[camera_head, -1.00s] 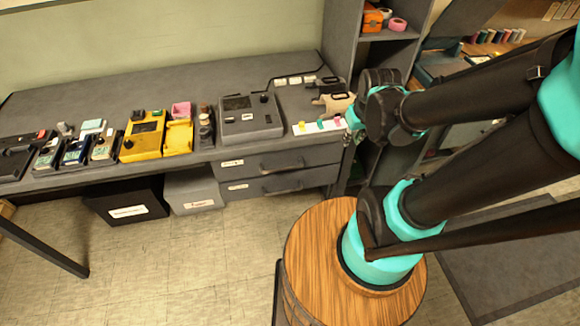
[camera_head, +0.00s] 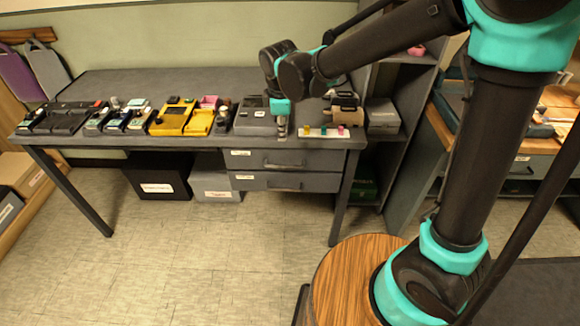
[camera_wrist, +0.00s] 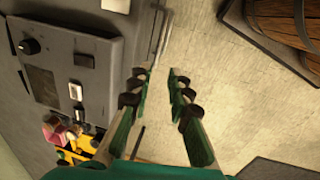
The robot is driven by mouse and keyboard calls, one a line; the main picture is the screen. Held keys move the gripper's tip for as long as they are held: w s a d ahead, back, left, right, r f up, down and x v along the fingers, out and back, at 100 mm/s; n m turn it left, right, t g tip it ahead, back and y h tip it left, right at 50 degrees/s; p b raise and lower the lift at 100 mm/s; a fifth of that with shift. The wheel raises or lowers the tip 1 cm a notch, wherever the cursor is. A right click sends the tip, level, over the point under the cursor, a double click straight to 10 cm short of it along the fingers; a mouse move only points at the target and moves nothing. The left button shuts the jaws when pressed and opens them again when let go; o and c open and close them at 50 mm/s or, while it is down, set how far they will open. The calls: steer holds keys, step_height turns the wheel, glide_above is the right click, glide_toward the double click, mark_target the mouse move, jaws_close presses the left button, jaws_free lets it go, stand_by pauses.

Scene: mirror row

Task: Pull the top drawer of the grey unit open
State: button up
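The grey drawer unit hangs under the right end of the bench. Its top drawer (camera_head: 252,160) looks shut, with a dark bar handle (camera_head: 284,166) across its front. The lower drawer (camera_head: 252,181) also looks shut. My gripper (camera_head: 282,134) points down by the bench's front edge, just above the top drawer in the head view; its exact depth there is unclear. In the wrist view, my gripper (camera_wrist: 157,74) has its two green and black fingers apart, with nothing between them.
The bench top (camera_head: 150,83) carries a grey device (camera_head: 250,122), yellow cases (camera_head: 172,118) and a white strip with coloured pieces (camera_head: 323,132). A black bin (camera_head: 158,182) and grey bin (camera_head: 215,186) stand below. Open floor (camera_head: 225,255) lies in front.

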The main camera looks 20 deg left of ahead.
mark_target(284, 166)
steer(key=w+f, duration=0.1)
steer(key=f, duration=0.4)
steer(key=w+f, duration=0.1)
steer(key=f, duration=0.5)
steer(key=w+f, duration=0.1)
steer(key=f, duration=0.5)
steer(key=shift+a, duration=0.4)
steer(key=shift+c, duration=0.2)
jaws_close()
